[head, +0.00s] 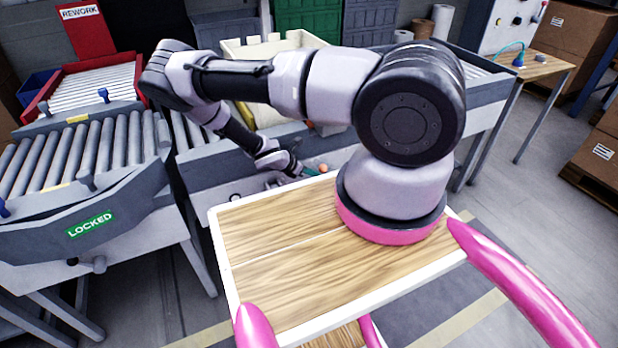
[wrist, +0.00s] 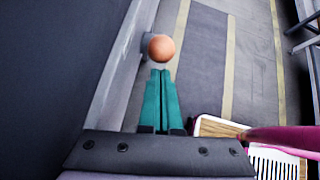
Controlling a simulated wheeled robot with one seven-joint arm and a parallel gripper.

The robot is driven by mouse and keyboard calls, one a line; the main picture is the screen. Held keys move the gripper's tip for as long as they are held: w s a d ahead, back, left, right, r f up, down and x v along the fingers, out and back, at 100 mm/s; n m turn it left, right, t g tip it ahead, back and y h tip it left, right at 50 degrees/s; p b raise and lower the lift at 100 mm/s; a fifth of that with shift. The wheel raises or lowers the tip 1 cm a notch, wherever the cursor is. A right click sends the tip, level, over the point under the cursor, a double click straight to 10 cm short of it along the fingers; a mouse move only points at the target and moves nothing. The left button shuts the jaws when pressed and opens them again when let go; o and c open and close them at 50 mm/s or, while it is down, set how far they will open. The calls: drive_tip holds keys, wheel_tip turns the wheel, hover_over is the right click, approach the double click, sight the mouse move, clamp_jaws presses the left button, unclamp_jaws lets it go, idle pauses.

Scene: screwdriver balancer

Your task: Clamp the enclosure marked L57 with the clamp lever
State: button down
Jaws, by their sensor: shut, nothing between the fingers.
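A round orange-brown knob (wrist: 161,48), which looks like the end of the clamp lever, sits just beyond my fingertips in the wrist view. In the head view the knob (head: 322,168) shows small beside the grey conveyor's front side. My gripper (wrist: 160,73) has its two teal fingers together with nothing between them, pointing at the knob; I cannot tell whether they touch it. In the head view my gripper (head: 309,171) is low, near the far edge of my wooden deck. No L57 mark can be read, and my arm hides part of the conveyor.
A roller conveyor with a green LOCKED sign (head: 91,224) stands at left, with a red REWORK sign (head: 80,13) behind. A cream bin (head: 240,48) stands behind my arm. A wooden table (head: 545,66) and cardboard boxes (head: 575,35) are at right. Floor is open at right.

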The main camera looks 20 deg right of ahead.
drive_tip(key=shift+r, duration=0.1)
idle(0.3)
drive_tip(key=shift+d+r, duration=0.2)
drive_tip(key=shift+d, duration=0.05)
drive_tip(key=shift+d+r, duration=0.1)
drive_tip(key=shift+r, duration=0.05)
drive_tip(key=shift+d+r, duration=0.9)
drive_tip(key=shift+d, duration=0.15)
drive_tip(key=shift+w+d+r, duration=0.1)
drive_tip(key=shift+d+r, duration=0.25)
drive_tip(key=shift+d, duration=0.45)
drive_tip(key=shift+d+r, duration=0.35)
drive_tip(key=shift+d, duration=0.4)
wheel_tip(320, 180, up, 10)
hover_over(323, 167)
drive_tip(key=s+a, duration=0.1)
drive_tip(key=a, duration=0.2)
drive_tip(key=shift+s+a+r, duration=0.1)
drive_tip(key=shift+s+r, duration=0.1)
